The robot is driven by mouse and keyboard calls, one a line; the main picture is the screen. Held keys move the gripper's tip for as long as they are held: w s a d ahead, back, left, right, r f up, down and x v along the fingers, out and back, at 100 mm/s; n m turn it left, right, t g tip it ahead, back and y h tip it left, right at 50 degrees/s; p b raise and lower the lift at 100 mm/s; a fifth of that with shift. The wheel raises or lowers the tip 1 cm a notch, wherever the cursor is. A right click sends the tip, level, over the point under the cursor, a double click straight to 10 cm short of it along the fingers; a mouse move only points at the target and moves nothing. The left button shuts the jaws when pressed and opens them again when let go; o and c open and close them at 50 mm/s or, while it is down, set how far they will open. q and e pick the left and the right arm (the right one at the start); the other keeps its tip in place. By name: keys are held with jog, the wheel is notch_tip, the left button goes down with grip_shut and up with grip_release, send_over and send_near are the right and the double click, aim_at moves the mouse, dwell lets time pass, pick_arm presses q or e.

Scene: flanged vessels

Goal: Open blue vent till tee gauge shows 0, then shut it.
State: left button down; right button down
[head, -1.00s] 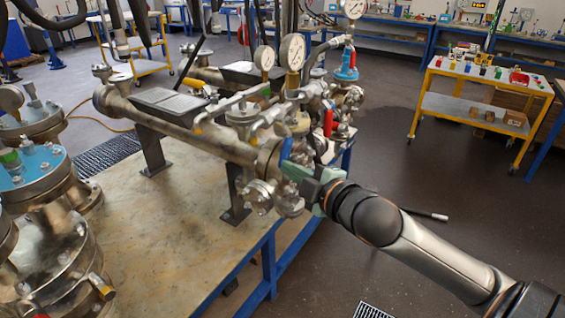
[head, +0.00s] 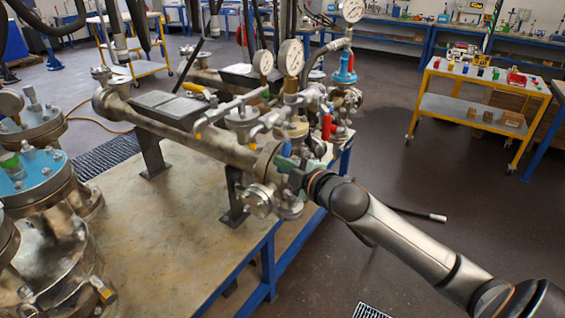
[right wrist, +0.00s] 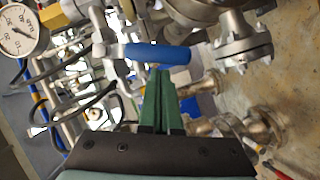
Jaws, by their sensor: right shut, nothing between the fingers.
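The blue vent handle (right wrist: 155,53) lies roughly across the right wrist view, just beyond my fingertips. In the head view a small part of the blue handle (head: 286,150) shows above my right gripper (head: 291,167); the rest is hidden. My right gripper's green fingers (right wrist: 161,76) are shut together and empty, with their tips by the handle's underside in the picture; I cannot tell if they touch it. A large white dial gauge (head: 291,58) stands above the pipework, and a gauge (right wrist: 18,30) shows in the right wrist view. I cannot tell which is the tee gauge or read it surely.
A smaller gauge (head: 263,63) and a top gauge (head: 352,10) stand nearby. A red handle (head: 326,127) is close to the blue one. Pipes and flanges crowd my gripper. The bench (head: 165,225) has bare room in front; a yellow trolley (head: 470,104) stands right.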

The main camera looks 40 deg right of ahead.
jog(key=d+f+n+t+b, duration=0.1)
jog(key=n+b, duration=0.1)
jog(key=w+d+f+n+t+b, duration=0.1)
jog(key=d+n+b, duration=0.1)
jog(key=shift+w+f+h+b, duration=0.2)
jog(key=shift+h+b, duration=0.1)
jog(key=shift+h, duration=0.1)
dwell(0.4)
